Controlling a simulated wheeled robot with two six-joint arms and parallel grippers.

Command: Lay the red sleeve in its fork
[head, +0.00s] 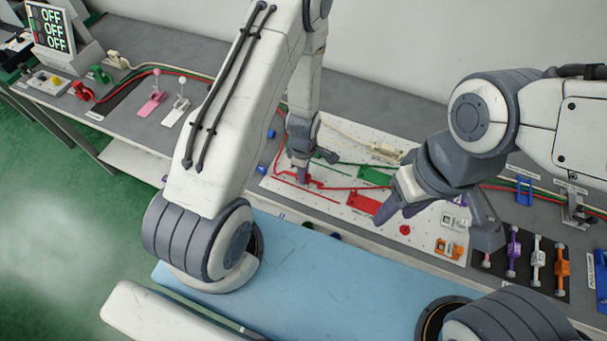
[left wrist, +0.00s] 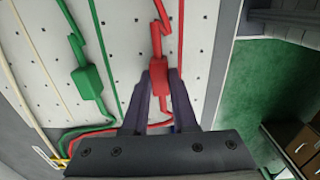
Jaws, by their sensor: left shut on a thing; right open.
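My left gripper (head: 302,180) is low over the white perforated board, at its left part. In the left wrist view its two dark fingers (left wrist: 160,90) are shut on the red sleeve (left wrist: 159,78), a small block on the red cable. In the head view the gripper mostly hides the sleeve. I cannot make out the red fork clearly, nor whether the sleeve touches the board. My right gripper (head: 402,210) is open and empty above the board's front right part.
Colored lever fixtures (head: 537,260) stand at the right. Pink and white levers (head: 152,101) stand at the left bench.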

